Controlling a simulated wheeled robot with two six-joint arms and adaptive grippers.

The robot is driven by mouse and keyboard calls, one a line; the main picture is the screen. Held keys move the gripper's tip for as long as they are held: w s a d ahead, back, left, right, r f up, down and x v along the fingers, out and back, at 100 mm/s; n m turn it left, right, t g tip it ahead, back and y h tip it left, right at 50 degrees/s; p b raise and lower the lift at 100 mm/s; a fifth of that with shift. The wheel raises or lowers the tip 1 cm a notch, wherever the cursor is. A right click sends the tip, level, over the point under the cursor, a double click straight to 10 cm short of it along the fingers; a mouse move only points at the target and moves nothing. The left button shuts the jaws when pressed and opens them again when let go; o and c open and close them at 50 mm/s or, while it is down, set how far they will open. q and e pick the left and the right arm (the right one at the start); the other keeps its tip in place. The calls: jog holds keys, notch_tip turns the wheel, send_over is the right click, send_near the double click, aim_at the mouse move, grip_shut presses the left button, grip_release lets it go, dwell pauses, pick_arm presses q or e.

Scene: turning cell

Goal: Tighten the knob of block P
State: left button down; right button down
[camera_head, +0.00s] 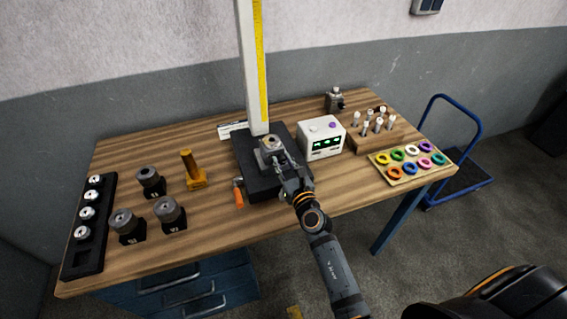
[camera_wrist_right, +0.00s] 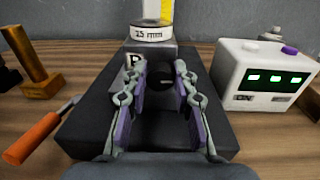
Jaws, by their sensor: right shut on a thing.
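Block P (camera_head: 268,157) is a grey block on the black base plate (camera_head: 247,172). In the wrist view its letter label (camera_wrist_right: 134,61) shows left of my fingers. A round piece marked in mm (camera_wrist_right: 151,33) sits on top of the block. The dark knob (camera_wrist_right: 159,76) faces me at the block's front, partly hidden by the fingers. My right gripper (camera_head: 281,166) reaches in from the front, and its fingers (camera_wrist_right: 160,78) are shut on the knob, one on each side. My left gripper is not in view.
A white post with a yellow scale (camera_head: 254,70) rises behind the block. A white display box (camera_head: 322,139) stands close on the right. An orange-handled tool (camera_head: 239,195) and a yellow stand (camera_head: 194,173) are on the left. A ring tray (camera_head: 427,173) lies far right.

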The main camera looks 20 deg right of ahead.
jog(key=shift+r+m+p, duration=0.15)
jog(key=shift+m+p, duration=0.4)
jog(key=shift+m, duration=0.35)
jog(key=m, duration=0.4)
jog(key=shift+d+p, duration=0.1)
jog(key=shift+p, duration=0.25)
jog(key=c, duration=1.1)
grip_release()
jog(key=shift+o, duration=0.2)
jog(key=shift+f, duration=0.2)
